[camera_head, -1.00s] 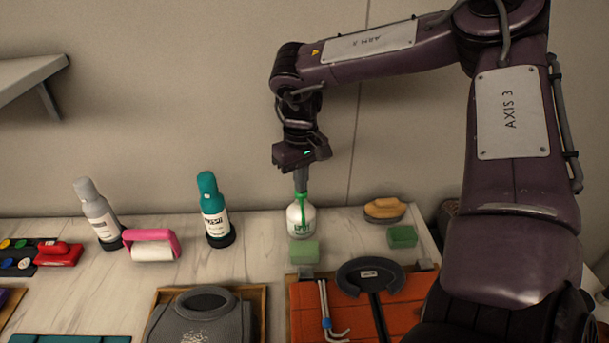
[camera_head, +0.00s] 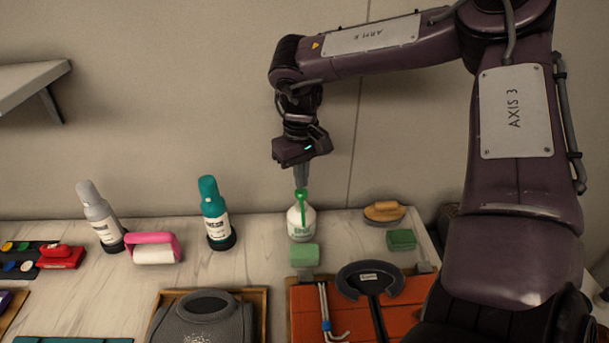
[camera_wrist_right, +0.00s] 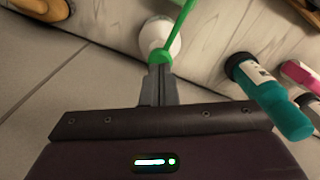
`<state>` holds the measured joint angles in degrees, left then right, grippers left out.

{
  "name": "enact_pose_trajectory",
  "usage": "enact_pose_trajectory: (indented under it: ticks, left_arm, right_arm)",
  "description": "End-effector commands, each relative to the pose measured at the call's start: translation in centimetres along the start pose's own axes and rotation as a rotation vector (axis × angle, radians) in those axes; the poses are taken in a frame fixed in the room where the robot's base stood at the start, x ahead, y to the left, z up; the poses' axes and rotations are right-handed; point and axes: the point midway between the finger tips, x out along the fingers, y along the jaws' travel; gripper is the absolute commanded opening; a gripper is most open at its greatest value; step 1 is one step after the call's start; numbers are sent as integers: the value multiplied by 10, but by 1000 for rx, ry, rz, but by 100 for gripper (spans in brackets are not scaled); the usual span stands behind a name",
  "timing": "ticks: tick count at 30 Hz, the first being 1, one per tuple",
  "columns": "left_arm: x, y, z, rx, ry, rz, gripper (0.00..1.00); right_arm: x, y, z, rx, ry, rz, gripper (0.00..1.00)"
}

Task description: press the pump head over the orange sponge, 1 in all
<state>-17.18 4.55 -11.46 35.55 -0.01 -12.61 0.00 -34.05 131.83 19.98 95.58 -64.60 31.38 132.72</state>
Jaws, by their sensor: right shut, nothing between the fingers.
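The white pump bottle (camera_head: 301,222) stands upright near the back of the table, with a green pump head (camera_head: 301,194). A green sponge (camera_head: 305,255) lies in front of it. I see no orange sponge. My right gripper (camera_head: 301,186) is shut and empty, pointing down with its tips at the top of the pump head; I cannot tell if they touch. In the right wrist view, the shut fingers (camera_wrist_right: 158,72) overlap the green pump head (camera_wrist_right: 160,57), with the white bottle (camera_wrist_right: 157,32) beyond. My left gripper is out of view.
A wooden-backed brush (camera_head: 384,211) and another green sponge (camera_head: 401,240) lie right. Trays with a grey case (camera_head: 204,318) and tools fill the front.

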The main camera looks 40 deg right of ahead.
Motion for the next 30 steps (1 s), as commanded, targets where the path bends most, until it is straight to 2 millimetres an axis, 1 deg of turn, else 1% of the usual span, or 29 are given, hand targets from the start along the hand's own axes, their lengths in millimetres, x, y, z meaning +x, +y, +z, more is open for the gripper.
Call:
enact_pose_trajectory:
  ticks: [17, 22, 30]
  left_arm:
    - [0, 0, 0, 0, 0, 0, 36]
    - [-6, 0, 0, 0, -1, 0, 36]
    - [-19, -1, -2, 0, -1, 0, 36]
  right_arm:
    - [-1, 0, -1, 0, 2, 0, 0]
    - [-12, 0, -1, 0, 3, 1, 0]
    - [-40, 0, -1, 1, 3, 0, 0]
